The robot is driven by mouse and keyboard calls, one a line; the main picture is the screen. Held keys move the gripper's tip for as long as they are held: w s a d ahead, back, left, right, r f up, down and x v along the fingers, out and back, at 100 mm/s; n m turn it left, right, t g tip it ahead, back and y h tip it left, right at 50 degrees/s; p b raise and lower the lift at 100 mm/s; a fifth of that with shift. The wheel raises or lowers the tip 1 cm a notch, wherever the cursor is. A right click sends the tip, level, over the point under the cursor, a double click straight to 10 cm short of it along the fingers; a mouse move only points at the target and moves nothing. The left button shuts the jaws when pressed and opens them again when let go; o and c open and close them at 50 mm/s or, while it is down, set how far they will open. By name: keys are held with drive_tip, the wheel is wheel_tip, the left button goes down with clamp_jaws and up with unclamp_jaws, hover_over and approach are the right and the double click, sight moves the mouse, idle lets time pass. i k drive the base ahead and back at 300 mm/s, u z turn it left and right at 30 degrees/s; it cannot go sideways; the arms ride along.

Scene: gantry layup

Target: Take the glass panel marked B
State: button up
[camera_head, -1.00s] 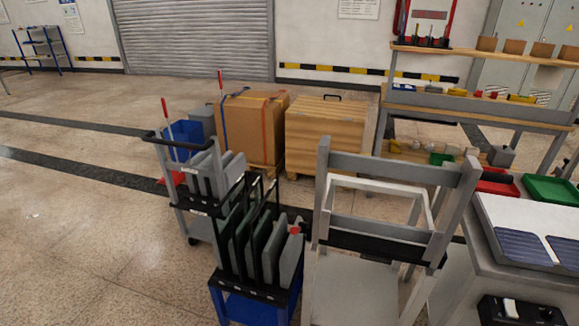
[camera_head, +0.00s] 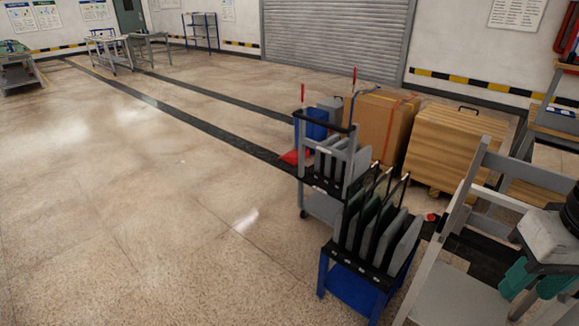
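Several upright dark panels (camera_head: 372,232) with grey and black edges stand side by side in slots of a rack on a blue stand (camera_head: 345,287). No letter can be read on any of them, so I cannot tell which is marked B. My gripper (camera_head: 535,284), with teal fingers, is at the lower right edge in front of a grey frame. It is well to the right of the rack and apart from the panels. Its fingers look spread with nothing between them.
A grey cart (camera_head: 322,205) with upright grey plates stands just behind the rack. A cardboard box (camera_head: 380,122) and a wooden crate (camera_head: 452,148) stand behind. The grey frame (camera_head: 455,215) is right of the rack. The floor (camera_head: 150,220) on the left is clear.

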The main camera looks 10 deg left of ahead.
sight(372, 199)
drive_tip(key=u, duration=1.15)
drive_tip(key=i, duration=4.45)
drive_tip(key=z, duration=3.85)
drive_tip(key=i, duration=0.55)
drive_tip(key=z, duration=0.1)
